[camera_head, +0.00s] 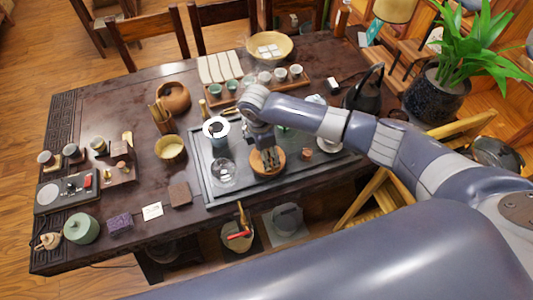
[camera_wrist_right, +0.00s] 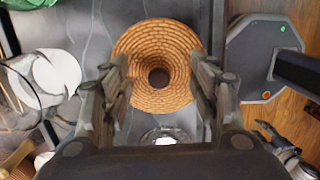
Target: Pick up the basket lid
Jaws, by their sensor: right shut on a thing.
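The round woven basket lid (camera_wrist_right: 152,44), orange-brown with a dark round centre, shows in the right wrist view between my fingers. In the head view it is the brown disc (camera_head: 259,167) on or just above the dark tea tray. My right gripper (camera_head: 268,158) points down over it; in the wrist view its two fingers (camera_wrist_right: 162,75) are apart, one on each side of the lid, and shut on it. I cannot tell whether the lid is clear of the surface under it. My left gripper is not in view.
The tea tray (camera_head: 210,193) holds a glass vessel (camera_head: 223,172) left of the lid and a dark jar with a white ring (camera_head: 216,128). A woven bowl (camera_head: 170,149) stands further left. A black kettle (camera_head: 366,90) stands at the back right. The front left table is partly clear.

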